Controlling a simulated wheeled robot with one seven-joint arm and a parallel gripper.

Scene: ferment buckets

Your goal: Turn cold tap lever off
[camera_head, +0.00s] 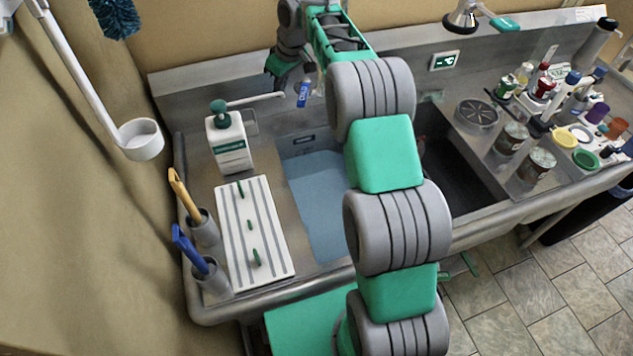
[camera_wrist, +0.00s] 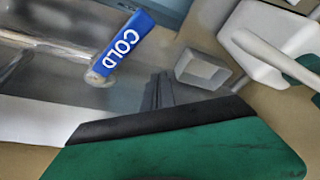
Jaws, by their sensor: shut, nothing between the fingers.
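The cold tap lever is a blue handle marked COLD in the wrist view (camera_wrist: 122,45), on a metal stem. In the head view the lever (camera_head: 304,93) hangs over the back of the sink, just right of my gripper (camera_head: 281,78). In the wrist view my gripper's dark fingers (camera_wrist: 158,92) are together and empty, a little below and right of the lever. A gap shows between them and the lever. The fingertips are small and partly hidden in the head view, and my arm hides part of the sink back.
A sink basin (camera_head: 318,190) with bluish water lies below. A white soap bottle (camera_head: 230,150) and a pale horizontal bar (camera_head: 255,99) are left of the lever. A ribbed white board (camera_head: 266,220) lies on the left counter. Jars and bottles crowd the right counter.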

